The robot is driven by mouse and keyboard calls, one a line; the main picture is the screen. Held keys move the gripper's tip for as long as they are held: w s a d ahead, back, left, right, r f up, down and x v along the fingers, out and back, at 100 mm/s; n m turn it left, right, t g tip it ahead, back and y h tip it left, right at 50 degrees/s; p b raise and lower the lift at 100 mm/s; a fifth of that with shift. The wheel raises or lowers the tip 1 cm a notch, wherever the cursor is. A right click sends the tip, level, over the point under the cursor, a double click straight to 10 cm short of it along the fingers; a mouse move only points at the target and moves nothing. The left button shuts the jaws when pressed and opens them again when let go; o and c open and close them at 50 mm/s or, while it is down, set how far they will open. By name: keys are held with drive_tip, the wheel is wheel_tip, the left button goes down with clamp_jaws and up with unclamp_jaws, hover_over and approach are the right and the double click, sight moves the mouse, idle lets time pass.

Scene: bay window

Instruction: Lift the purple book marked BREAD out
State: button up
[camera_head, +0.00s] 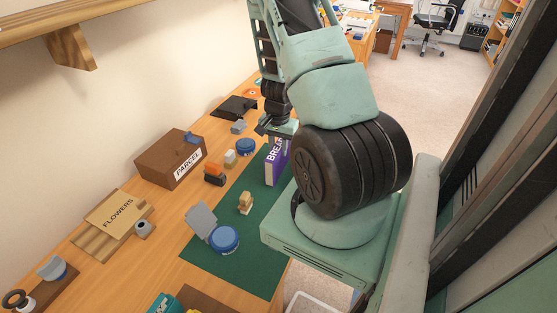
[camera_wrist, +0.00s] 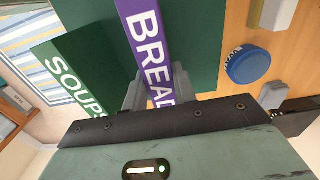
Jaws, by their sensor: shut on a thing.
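The purple book marked BREAD (camera_head: 276,163) stands upright over the green mat (camera_head: 245,263), partly hidden behind my arm. In the wrist view the purple book (camera_wrist: 146,38) runs up from between my fingers, its white lettering facing the camera. My gripper (camera_wrist: 158,90) is shut on the book, one grey finger on each side of its spine. In the head view my gripper (camera_head: 279,128) is at the book's top end. I cannot tell whether the book's lower edge touches the mat.
A green book marked SOUPS (camera_wrist: 68,75) is close left of the purple one in the wrist view. A brown PARCEL box (camera_head: 168,160), an orange-black item (camera_head: 214,174), a blue round tin (camera_head: 245,147) and a wooden figure (camera_head: 245,203) stand nearby. Open mat lies in front.

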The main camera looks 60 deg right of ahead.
drive_tip(key=shift+r+p, duration=0.35)
drive_tip(key=shift+r, duration=0.2)
drive_tip(key=shift+r+p, duration=1.3)
drive_tip(key=shift+r, duration=0.35)
